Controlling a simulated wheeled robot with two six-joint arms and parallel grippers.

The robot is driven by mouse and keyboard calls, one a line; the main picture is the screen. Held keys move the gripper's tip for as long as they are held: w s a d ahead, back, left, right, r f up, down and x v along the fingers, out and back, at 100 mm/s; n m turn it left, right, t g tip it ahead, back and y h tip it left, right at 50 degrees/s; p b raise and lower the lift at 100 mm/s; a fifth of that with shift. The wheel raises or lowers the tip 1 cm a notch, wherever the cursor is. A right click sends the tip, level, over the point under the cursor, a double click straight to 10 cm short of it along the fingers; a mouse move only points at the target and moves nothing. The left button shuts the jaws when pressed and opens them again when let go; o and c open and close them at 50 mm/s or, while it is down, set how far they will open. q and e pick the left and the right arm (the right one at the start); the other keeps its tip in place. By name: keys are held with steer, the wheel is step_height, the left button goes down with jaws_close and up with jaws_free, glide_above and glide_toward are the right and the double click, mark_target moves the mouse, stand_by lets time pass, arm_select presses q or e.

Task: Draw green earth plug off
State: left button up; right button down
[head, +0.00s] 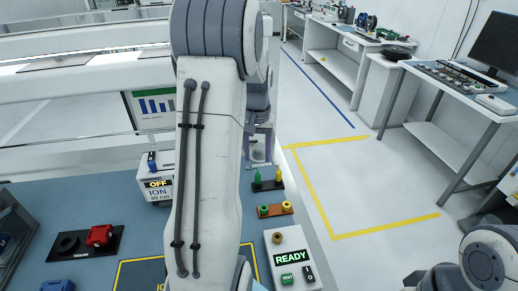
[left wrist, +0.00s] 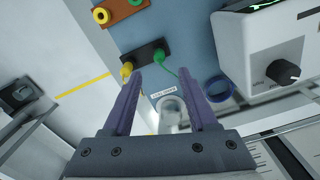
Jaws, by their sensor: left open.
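The green earth plug (left wrist: 159,56) sits in a black block (left wrist: 145,60) in the left wrist view, with a thin green lead running from it towards my fingers. A yellow plug (left wrist: 127,69) sits at the other end of this block. In the head view the green plug (head: 257,176) stands upright on the black block (head: 266,186). My left gripper (left wrist: 162,74) is open and empty, its purple fingers pointing towards the block, with the green plug lying between their lines. They appear apart from the plug. My right gripper is not visible.
An orange block (head: 275,211) with green and yellow sockets lies in front of the black one. The ionizer box (head: 156,184) stands to the left, and the READY box (head: 291,262) is nearer. A clear cylinder (left wrist: 172,113) and a blue ring (left wrist: 218,89) are near my fingers.

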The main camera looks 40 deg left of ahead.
mark_target(258, 174)
arm_select(q)
step_height(258, 174, down, 9)
steer(key=shift+r+p, duration=0.15)
steer(key=shift+p, duration=0.3)
jaws_close()
